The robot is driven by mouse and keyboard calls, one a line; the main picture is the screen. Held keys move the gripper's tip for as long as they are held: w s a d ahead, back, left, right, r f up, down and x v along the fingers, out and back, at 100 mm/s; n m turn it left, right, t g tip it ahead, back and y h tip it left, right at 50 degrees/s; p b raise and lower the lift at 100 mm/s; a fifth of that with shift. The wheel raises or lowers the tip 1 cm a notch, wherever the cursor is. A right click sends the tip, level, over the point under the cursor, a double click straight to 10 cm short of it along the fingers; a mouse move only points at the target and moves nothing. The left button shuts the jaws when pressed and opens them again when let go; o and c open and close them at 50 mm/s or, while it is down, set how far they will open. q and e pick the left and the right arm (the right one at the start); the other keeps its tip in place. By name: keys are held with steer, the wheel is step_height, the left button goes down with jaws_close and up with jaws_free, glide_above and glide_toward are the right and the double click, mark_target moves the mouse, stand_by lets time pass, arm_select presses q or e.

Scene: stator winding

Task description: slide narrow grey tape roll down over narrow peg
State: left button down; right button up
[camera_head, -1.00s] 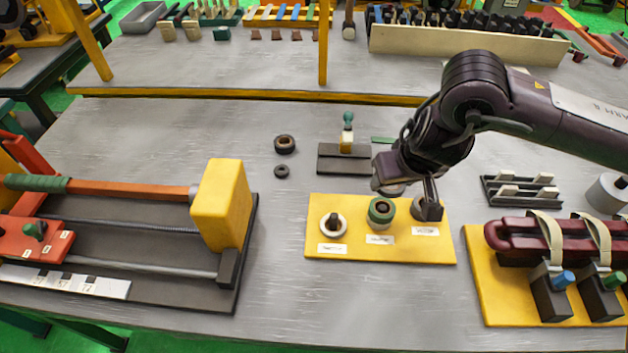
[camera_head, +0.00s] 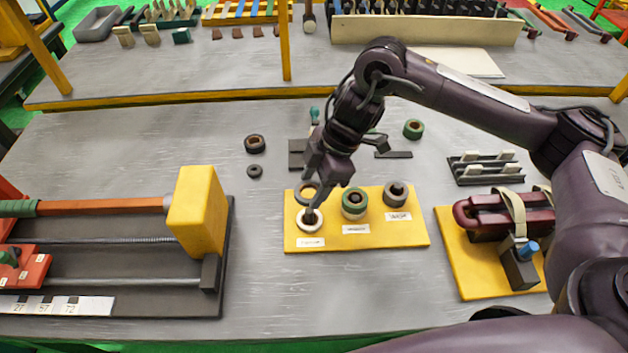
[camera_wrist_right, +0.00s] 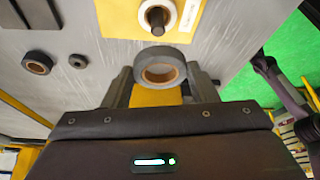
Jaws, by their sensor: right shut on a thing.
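My right gripper (camera_head: 314,184) is shut on a narrow grey tape roll (camera_head: 304,191) with a brown core. In the right wrist view the grey roll (camera_wrist_right: 160,72) sits between the two fingers (camera_wrist_right: 160,88). The leftmost peg (camera_head: 309,216) stands on the yellow board with a white roll (camera_head: 302,224) around its base. In the right wrist view this peg (camera_wrist_right: 156,17) shows beyond the held roll, apart from it. The held roll is off the peg, a little behind it in the head view. My left gripper is out of view.
The yellow board (camera_head: 290,238) also bears a middle peg with a green roll (camera_head: 354,200) over a pale one, and a right peg with a grey roll (camera_head: 396,193).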

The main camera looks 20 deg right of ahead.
step_height(320, 180, down, 5)
steer(key=b, duration=0.4)
steer(key=shift+b, duration=0.35)
steer(key=shift+f+b, duration=0.55)
steer(key=shift+f, duration=0.55)
steer(key=o, duration=1)
steer(key=shift+o, duration=0.2)
steer(key=shift+d+r, duration=0.25)
steer(key=shift+r, duration=0.25)
steer(key=v, duration=0.6)
steer(key=shift+r, duration=0.35)
